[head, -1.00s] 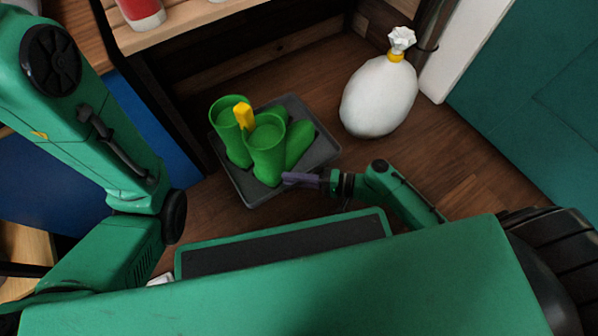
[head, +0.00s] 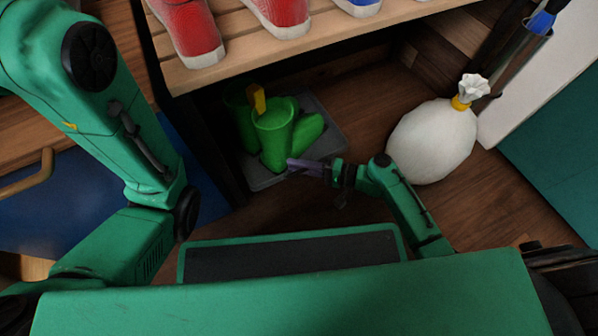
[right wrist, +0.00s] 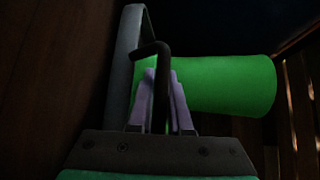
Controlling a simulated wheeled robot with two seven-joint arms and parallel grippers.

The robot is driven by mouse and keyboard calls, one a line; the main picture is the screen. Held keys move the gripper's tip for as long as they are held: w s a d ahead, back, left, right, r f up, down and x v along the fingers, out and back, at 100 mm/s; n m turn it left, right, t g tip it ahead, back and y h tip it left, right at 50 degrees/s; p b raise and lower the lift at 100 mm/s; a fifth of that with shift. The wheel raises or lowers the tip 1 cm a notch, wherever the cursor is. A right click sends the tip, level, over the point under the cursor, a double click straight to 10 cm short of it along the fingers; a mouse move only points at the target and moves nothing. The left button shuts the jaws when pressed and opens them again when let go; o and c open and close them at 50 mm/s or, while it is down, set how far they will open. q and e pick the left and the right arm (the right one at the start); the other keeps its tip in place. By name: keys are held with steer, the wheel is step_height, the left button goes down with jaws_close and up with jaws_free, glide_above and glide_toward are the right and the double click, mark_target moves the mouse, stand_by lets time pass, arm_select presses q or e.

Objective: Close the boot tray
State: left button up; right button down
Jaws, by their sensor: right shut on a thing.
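The boot tray (head: 335,139) is a dark grey shallow tray on the wood floor, its far part under the slatted shelf. Two green boots (head: 274,135) stand in it, and a third green boot shape (head: 309,128) lies at the right. A yellow piece (head: 258,98) shows at the boot tops. My right gripper (head: 292,165) is at the tray's near edge. In the right wrist view its purple fingers (right wrist: 161,98) are shut on a dark bent handle (right wrist: 151,48) beside the grey tray rim (right wrist: 122,65). My left gripper is out of view; only its arm shows.
The slatted wooden shelf (head: 330,38) with red shoes (head: 190,32) overhangs the tray. A tied white sack (head: 432,142) stands on the floor to the right. A dark upright panel stands left of the tray. Bare floor lies between the tray and me.

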steer(key=shift+w, duration=0.25)
steer(key=c, duration=0.9)
jaws_free()
steer(key=shift+o, duration=0.2)
steer(key=p+v, duration=0.5)
steer(key=v, duration=0.9)
steer(key=shift+s+d, duration=0.2)
steer(key=shift+s, duration=0.1)
